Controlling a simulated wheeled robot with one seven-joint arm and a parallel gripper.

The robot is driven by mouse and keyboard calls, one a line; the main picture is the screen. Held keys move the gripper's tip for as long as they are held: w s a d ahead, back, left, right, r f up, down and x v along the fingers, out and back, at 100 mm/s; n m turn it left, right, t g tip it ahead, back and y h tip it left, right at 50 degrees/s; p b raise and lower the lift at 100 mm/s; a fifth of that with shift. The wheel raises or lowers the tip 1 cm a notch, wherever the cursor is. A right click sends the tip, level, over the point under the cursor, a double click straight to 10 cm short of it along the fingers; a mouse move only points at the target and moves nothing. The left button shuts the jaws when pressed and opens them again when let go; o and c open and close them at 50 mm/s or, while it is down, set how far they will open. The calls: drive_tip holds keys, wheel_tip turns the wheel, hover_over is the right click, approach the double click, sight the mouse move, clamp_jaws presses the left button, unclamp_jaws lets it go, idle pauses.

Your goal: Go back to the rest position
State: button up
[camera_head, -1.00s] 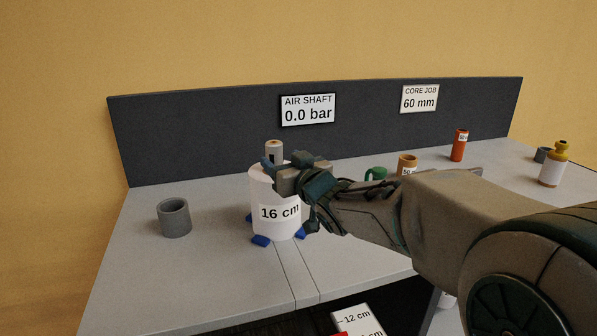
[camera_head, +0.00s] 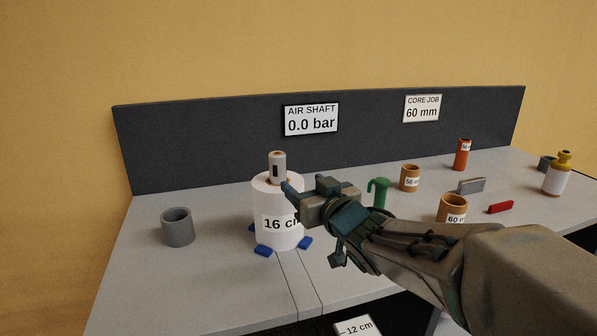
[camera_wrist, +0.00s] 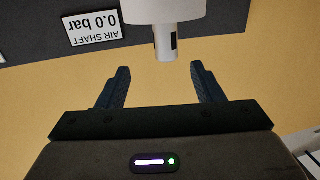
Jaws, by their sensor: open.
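My gripper (camera_head: 309,188) is open and empty, just to the right of the white roll marked "16 c…" (camera_head: 266,206) in the head view. The roll stands upright on the table with a light grey shaft (camera_head: 277,167) rising from its top. In the wrist view the two fingers (camera_wrist: 160,88) are apart with only wall between them. The shaft (camera_wrist: 165,43) and part of the roll (camera_wrist: 163,8) appear upside down beyond the fingertips. Part of the roll's label is hidden behind my gripper in the head view.
A grey cup (camera_head: 178,229) stands at the left. Blue blocks (camera_head: 264,250) lie at the roll's foot. To the right are a green item (camera_head: 379,192), cores marked 50 (camera_head: 410,177) and 60 (camera_head: 452,207), an orange can (camera_head: 462,153), a red piece (camera_head: 500,207) and a yellow-topped bottle (camera_head: 557,175).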

drive_tip(key=s+d+f+m+g+h+p, duration=0.1)
drive_tip(key=s+d+m+g+h+p, duration=0.15)
drive_tip(key=d+h+p, duration=0.2)
drive_tip(key=s+d+m+g+h+p, duration=0.2)
drive_tip(key=s+d+h+p, duration=0.1)
drive_tip(key=d, duration=0.3)
drive_tip(key=s+d+f+g+p, duration=0.1)
drive_tip(key=s+g+p, duration=0.6)
drive_tip(key=s, duration=1)
drive_tip(key=shift+s+d+f+m+g, duration=0.2)
drive_tip(key=shift+s+f+m+g, duration=0.35)
drive_tip(key=shift+g, duration=0.3)
